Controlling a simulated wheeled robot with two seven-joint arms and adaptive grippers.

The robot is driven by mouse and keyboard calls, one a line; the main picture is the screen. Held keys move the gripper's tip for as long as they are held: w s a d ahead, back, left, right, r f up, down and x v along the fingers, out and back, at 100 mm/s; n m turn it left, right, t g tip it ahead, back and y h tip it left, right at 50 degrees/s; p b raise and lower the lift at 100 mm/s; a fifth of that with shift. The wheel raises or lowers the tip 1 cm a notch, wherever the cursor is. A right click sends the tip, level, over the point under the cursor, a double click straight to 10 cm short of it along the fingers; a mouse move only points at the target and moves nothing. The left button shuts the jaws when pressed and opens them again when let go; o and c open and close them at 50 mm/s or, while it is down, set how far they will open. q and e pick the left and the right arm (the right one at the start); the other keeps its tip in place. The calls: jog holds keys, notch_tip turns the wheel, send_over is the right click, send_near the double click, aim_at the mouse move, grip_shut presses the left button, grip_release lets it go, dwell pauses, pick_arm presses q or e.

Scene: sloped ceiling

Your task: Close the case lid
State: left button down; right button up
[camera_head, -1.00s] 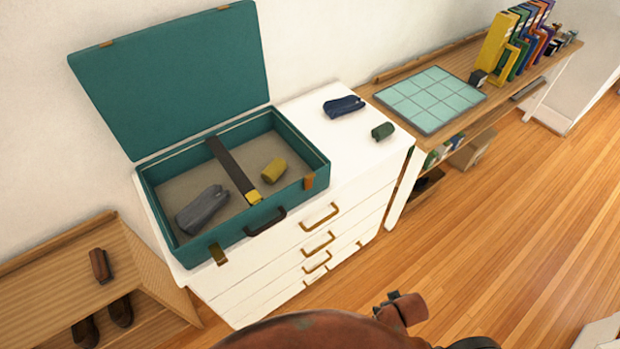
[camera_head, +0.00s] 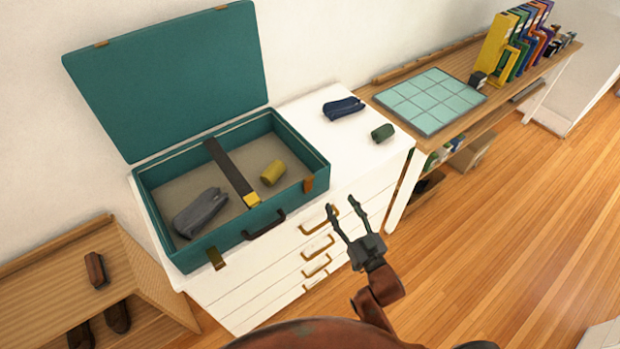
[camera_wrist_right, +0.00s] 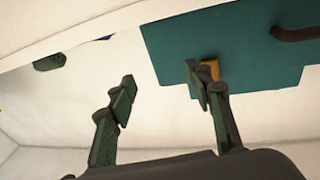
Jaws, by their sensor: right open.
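The teal case (camera_head: 290,203) stands open on the white drawer cabinet. Its lid (camera_head: 170,80) is raised and leans back near the wall. Inside lie a grey pouch (camera_head: 201,212), a yellow pouch (camera_head: 272,172) and a dark strap with a yellow end (camera_head: 232,172). My right gripper (camera_head: 342,208) is open and empty, in front of the cabinet drawers and to the right of the case. In the right wrist view, the open fingers (camera_wrist_right: 163,85) show with the case's teal side (camera_wrist_right: 240,60) and an orange latch (camera_wrist_right: 209,70) beyond. My left gripper is not in view.
A blue pouch (camera_head: 344,108) and a green pouch (camera_head: 383,133) lie on the white cabinet top (camera_head: 345,150) right of the case. A wooden desk with books (camera_head: 505,45) stands at right. A shoe rack (camera_head: 60,270) is at lower left.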

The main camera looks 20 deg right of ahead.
aim_at(310, 177)
jog(key=a+r+n+t+y, duration=0.2)
jog(key=a+r+n+y, duration=0.1)
jog(key=a+r+y, duration=0.3)
jog(key=shift+h, duration=0.5)
jog(key=x, duration=0.3)
jog(key=r+x, duration=0.1)
jog(key=x, duration=0.3)
jog(key=shift+c, duration=0.2)
grip_shut()
